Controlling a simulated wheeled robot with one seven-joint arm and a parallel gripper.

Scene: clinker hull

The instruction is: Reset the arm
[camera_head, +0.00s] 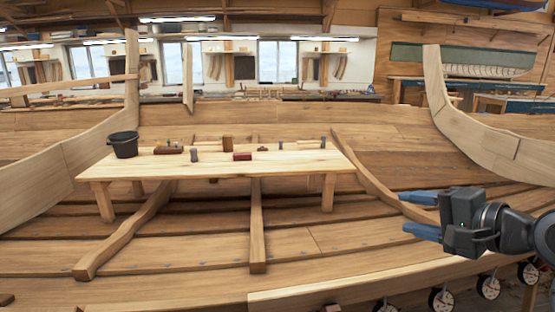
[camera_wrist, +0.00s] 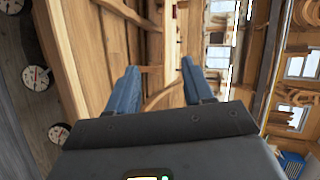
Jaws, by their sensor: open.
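My gripper (camera_head: 412,213) is at the right of the head view, with its two blue fingers pointing left. The fingers are apart with nothing between them. It is in the air in front of the hull planking, to the right of the low wooden bench (camera_head: 270,163). In the wrist view my gripper (camera_wrist: 160,78) shows both blue fingers spread, with bare wood and the workshop beyond. That view is turned on its side.
A black bucket (camera_head: 123,145) stands at the bench's left end. Several small blocks, among them a dark red one (camera_head: 242,156), lie on the bench. Curved ribs (camera_head: 257,225) cross the planking. A pale plank edge (camera_head: 380,278) runs along the front, with round dials (camera_head: 441,299) below.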

